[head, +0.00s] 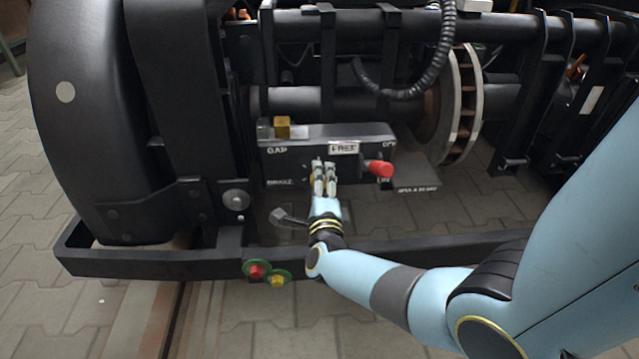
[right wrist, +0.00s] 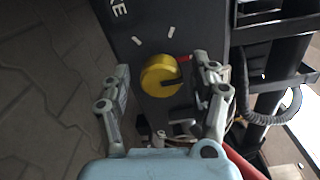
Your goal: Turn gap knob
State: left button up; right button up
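In the right wrist view, a round yellow knob (right wrist: 161,76) with a dark notch sits on the box face between two spread fingers of my right gripper (right wrist: 160,68). A gap shows on both sides, so the gripper is open and not shut on it. In the head view the gripper mostly hides this knob. A yellow block (head: 282,127) is on the box's top. My left gripper is not in view.
A red handle (head: 380,168) sticks out of the box just right of my gripper. A dark frame bar (head: 420,247) runs below my wrist, with red and yellow fittings (head: 265,272). A brake disc (head: 463,105) and a coiled hose (head: 440,60) are at the right.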

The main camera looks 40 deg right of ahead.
jog(key=v, duration=1.2)
jog(key=shift+s, duration=0.1)
